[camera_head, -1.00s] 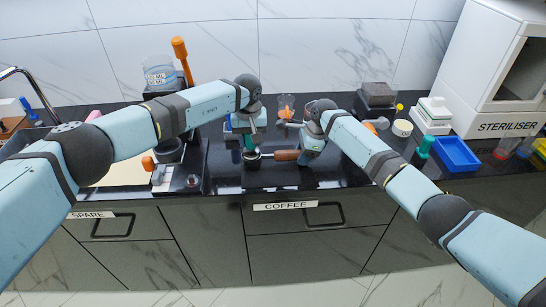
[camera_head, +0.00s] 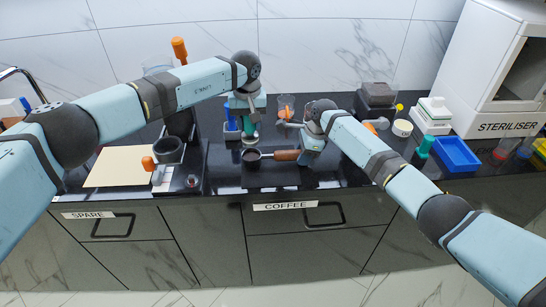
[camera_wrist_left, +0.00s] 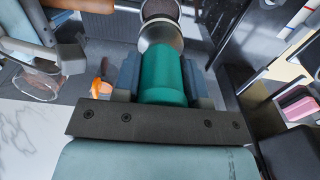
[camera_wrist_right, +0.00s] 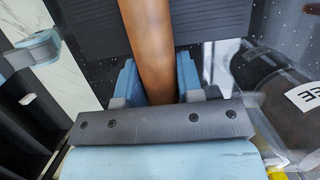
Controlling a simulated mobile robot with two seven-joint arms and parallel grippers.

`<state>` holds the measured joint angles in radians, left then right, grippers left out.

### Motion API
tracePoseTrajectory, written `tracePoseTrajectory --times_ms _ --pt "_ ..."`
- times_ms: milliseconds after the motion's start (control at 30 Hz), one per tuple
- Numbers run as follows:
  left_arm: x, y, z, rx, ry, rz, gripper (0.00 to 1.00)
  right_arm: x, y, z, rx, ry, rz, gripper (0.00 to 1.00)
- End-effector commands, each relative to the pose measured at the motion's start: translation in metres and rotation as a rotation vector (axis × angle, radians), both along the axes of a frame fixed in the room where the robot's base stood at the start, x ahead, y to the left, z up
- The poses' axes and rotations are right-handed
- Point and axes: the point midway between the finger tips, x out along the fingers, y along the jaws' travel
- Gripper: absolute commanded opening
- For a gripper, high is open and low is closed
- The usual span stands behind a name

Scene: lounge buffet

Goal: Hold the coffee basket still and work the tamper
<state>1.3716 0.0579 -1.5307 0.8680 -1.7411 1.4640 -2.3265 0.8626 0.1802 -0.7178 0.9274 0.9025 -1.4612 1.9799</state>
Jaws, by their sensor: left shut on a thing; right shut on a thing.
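The coffee basket (camera_head: 251,156) is a round metal cup with dark grounds inside, at the counter's front, its brown wooden handle (camera_head: 286,155) pointing right. My right gripper (camera_head: 306,155) is shut on that handle, which fills the middle of the right wrist view (camera_wrist_right: 152,45). The tamper (camera_head: 249,139) has a green grip and a metal base. My left gripper (camera_head: 247,122) is shut on its green grip, also clear in the left wrist view (camera_wrist_left: 163,82). The tamper hangs upright above the basket, its base apart from the rim. The grounds show in the left wrist view (camera_wrist_left: 160,9).
A coffee machine (camera_head: 170,150) with orange knobs stands left, beside a cream board (camera_head: 120,167). A clear cup with something orange (camera_head: 286,108) stands behind the basket. A blue tray (camera_head: 456,154), a white scale (camera_head: 432,115) and the steriliser (camera_head: 505,100) are at right.

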Motion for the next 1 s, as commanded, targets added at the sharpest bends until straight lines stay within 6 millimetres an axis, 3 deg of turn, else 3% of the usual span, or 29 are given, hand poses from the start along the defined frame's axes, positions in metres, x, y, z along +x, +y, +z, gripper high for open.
tracePoseTrajectory --times_ms 833,867,967,1000 --pt "0.0003 0.0000 0.0032 0.000 -0.001 0.000 0.00 -0.0011 -0.0005 -0.0033 -0.001 0.003 -0.001 0.00" --pt "0.0003 0.0000 0.0032 0.000 -0.001 0.000 0.00 -0.0011 -0.0005 -0.0033 -0.001 0.003 -0.001 0.38" --pt "0.0003 0.0000 0.0033 0.000 -0.001 0.000 0.00 -0.0008 -0.0004 -0.0026 -0.001 0.002 0.000 0.61" --pt "0.0003 0.0000 0.0033 0.000 -0.001 0.000 0.00 -0.0007 -0.0005 -0.0022 -0.001 0.002 0.000 0.64"
